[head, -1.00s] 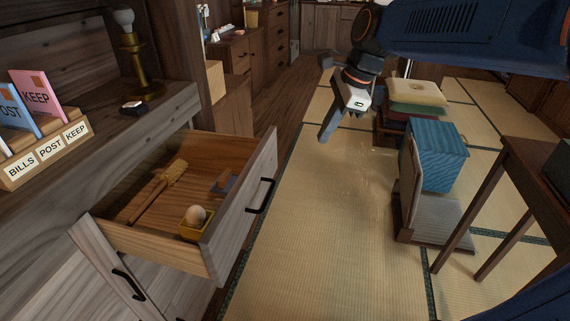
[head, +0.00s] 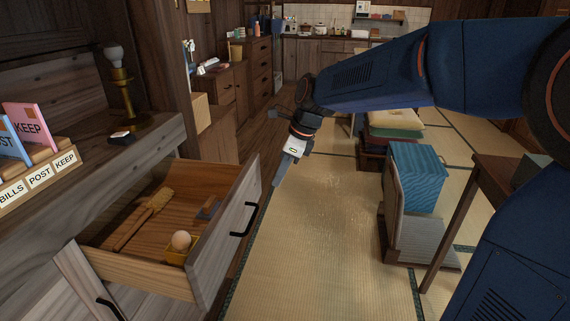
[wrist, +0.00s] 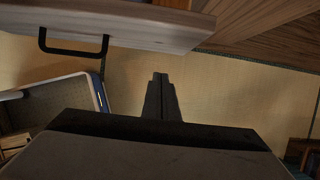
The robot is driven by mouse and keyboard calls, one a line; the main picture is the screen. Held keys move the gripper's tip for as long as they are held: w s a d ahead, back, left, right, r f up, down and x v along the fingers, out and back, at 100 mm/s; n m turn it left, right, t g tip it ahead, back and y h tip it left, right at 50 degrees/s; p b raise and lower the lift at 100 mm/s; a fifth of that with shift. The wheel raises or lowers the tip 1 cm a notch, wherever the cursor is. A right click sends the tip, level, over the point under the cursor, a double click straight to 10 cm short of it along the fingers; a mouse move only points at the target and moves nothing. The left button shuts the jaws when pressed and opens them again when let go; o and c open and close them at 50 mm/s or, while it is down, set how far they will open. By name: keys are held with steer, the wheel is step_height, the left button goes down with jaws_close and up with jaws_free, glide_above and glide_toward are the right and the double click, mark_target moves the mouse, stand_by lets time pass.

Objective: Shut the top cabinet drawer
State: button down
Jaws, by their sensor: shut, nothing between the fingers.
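The top cabinet drawer (head: 128,268) is pulled out of the grey wooden cabinet in the head view. Its front panel (head: 227,240) faces right and carries a black bar handle (head: 246,219).
The cabinet top bears a letter rack (head: 35,180) and a brass lamp (head: 121,90). A blue box (head: 415,175) and stacked cushions (head: 394,120) stand on the tatami to the right. A dark table (head: 490,172) is further right. Tatami in front of the drawer is clear.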

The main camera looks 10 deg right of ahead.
steer(key=shift+w+a+f, duration=0.2)
steer(key=shift+w+a, duration=0.05)
steer(key=shift+a, duration=0.45)
steer(key=shift+w+a+f, duration=0.2)
steer(key=shift+w+a, duration=0.05)
steer(key=shift+a, duration=0.45)
steer(key=shift+w+a+f, duration=0.2)
steer(key=shift+w+a, duration=0.05)
steer(key=shift+a, duration=0.45)
steer(key=shift+a, duration=0.1)
steer(key=w+a, duration=0.3)
steer(key=a, duration=0.5)
steer(key=w+a, duration=0.2)
steer(key=a, duration=0.6)
steer(key=w+a, duration=0.3)
steer(key=a, duration=0.4)
steer(key=shift+w+a, duration=0.3)
steer(key=shift+a, duration=0.1)
steer(key=shift+w+a+r, duration=0.1)
steer(key=shift+w+a, duration=0.05)
steer(key=shift+a, duration=0.05)
steer(key=shift+a+r, duration=0.1)
